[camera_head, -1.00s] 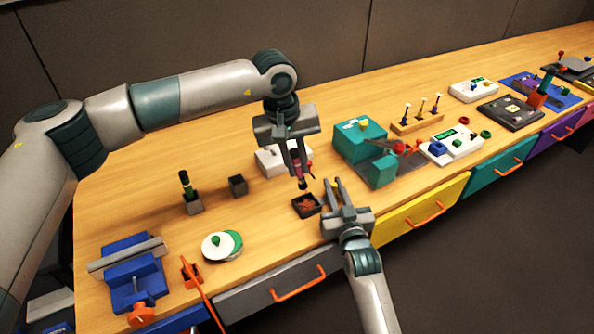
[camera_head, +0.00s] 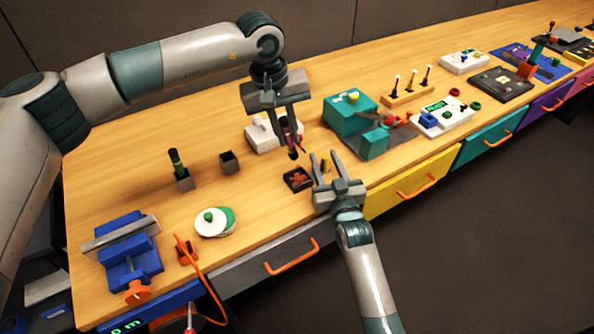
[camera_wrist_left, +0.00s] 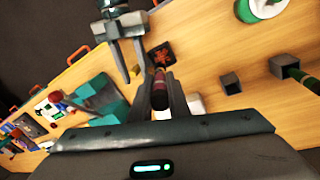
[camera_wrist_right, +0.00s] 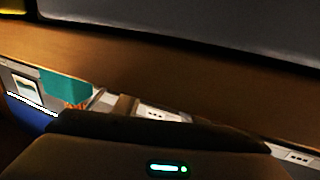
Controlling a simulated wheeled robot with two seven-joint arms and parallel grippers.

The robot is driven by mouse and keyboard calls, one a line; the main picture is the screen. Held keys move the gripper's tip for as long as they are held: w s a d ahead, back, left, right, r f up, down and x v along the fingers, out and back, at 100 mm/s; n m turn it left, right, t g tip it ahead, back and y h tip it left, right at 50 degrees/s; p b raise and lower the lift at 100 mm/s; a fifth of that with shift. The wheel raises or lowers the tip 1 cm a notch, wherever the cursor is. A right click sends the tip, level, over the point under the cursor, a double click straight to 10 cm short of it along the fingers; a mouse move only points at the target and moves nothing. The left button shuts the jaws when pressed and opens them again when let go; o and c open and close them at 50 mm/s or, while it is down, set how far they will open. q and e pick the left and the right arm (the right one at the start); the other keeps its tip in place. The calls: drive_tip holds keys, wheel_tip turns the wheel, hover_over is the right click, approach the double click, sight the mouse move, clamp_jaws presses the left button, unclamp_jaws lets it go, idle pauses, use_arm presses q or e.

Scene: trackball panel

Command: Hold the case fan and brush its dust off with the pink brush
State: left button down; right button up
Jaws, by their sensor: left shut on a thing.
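My left gripper (camera_head: 288,140) is shut on the pink brush (camera_head: 292,143), which hangs upright, tip down, above and just behind the case fan. The brush also shows between the fingers in the left wrist view (camera_wrist_left: 160,83). The case fan (camera_head: 298,179) is a small dark square with reddish-brown dust, lying near the table's front edge; it also shows in the left wrist view (camera_wrist_left: 162,56). My right gripper (camera_head: 323,158) is open, its fingers apart just right of the fan and not around it. The right wrist view does not show its fingers.
A white box (camera_head: 263,138) stands behind the brush, and a teal machine (camera_head: 348,112) to the right. A small dark cup (camera_head: 229,162), a green-handled tool in a holder (camera_head: 178,168), a white-green disc (camera_head: 214,221) and a blue vise (camera_head: 133,262) are left. Bare wood lies between them.

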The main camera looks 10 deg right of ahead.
drive_tip(key=s, duration=1.2)
drive_tip(key=shift+d, duration=0.2)
drive_tip(key=o, duration=0.3)
drive_tip(key=shift+s, duration=0.1)
use_arm(q)
drive_tip(key=shift+p+v, duration=0.9)
use_arm(e)
drive_tip(key=shift+s+d, duration=0.15)
drive_tip(key=shift+s, duration=2.75)
use_arm(q)
drive_tip(key=shift+d, duration=0.15)
